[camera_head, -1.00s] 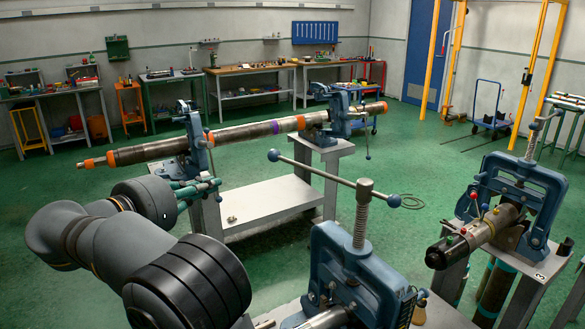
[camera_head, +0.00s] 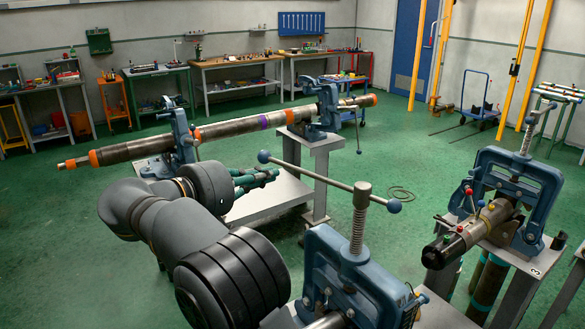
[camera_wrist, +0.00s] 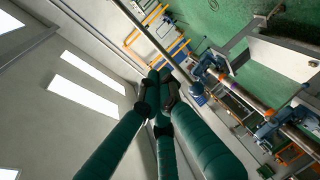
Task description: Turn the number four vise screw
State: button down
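A large blue pipe vise (camera_head: 352,277) stands in the near middle of the head view, cut off by the bottom edge. No number shows on it. Its upright threaded screw (camera_head: 357,232) carries a long bar (camera_head: 310,175) with a blue ball at each end. My gripper (camera_head: 268,176) has green fingers and is left of this screw, apart from it, near the bar's left ball in the picture. In the wrist view my gripper's fingers (camera_wrist: 162,82) run close together toward their tips, with nothing seen between them. Their exact gap is unclear.
Another blue vise (camera_head: 515,190) at the right holds a dark pipe; its stand is marked 3. Two blue vises (camera_head: 183,140) (camera_head: 328,108) farther back hold a long pipe (camera_head: 222,127). Green floor (camera_head: 420,160) is open beyond the near vise. Workbenches line the back wall.

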jog(key=p+x, duration=0.1)
jog(key=x, duration=0.6)
jog(key=shift+w+d+p, duration=0.2)
jog(key=shift+w+p, duration=0.05)
jog(key=shift+p, duration=0.1)
jog(key=shift+f, duration=0.1)
